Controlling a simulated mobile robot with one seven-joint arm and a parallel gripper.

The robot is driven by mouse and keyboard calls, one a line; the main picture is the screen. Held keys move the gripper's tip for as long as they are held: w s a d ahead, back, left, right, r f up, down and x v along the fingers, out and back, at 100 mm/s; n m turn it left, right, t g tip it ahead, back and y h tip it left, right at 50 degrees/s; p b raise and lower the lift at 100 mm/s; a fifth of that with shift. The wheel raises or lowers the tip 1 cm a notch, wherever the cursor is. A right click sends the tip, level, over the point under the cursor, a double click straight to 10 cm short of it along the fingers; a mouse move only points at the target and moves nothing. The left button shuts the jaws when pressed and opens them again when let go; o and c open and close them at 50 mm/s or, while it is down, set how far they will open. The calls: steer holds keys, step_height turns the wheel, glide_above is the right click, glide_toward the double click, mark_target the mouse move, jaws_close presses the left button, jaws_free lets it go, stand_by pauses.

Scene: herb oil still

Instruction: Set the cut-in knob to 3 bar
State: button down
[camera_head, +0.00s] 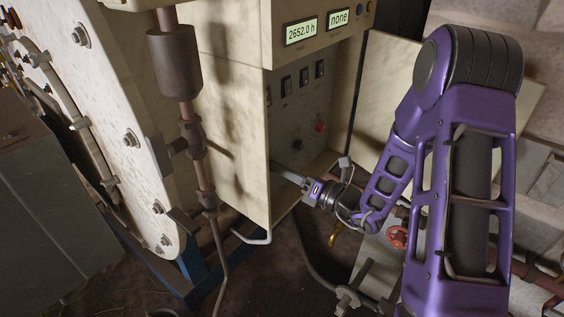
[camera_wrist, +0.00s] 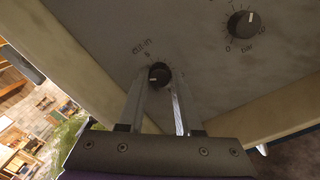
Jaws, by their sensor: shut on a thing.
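The cut-in knob (camera_wrist: 158,74) is a small black knob with a pale pointer mark, low on the grey panel in the wrist view. The lettering "cut-in" stands by it, with a single digit that is hard to read; the rest of its scale is hidden or unreadable. My gripper (camera_wrist: 157,83) has one finger on each side of this knob and is shut on it.
A second black knob (camera_wrist: 243,23) with a bar scale sits up and right of the cut-in knob. The cabinet (camera_head: 235,150) also holds switches (camera_head: 303,76) and a red button (camera_head: 320,127). Two displays (camera_head: 300,31) read "2652.0 h" and "none". A red valve wheel (camera_head: 398,237) is below my arm.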

steer(key=shift+m+p, duration=0.45)
steer(key=shift+m, duration=0.15)
steer(key=c, duration=0.6)
jaws_free()
steer(key=shift+d, duration=0.1)
steer(key=v, duration=1.7)
steer(key=shift+s, duration=0.2)
steer(key=shift+f, duration=0.1)
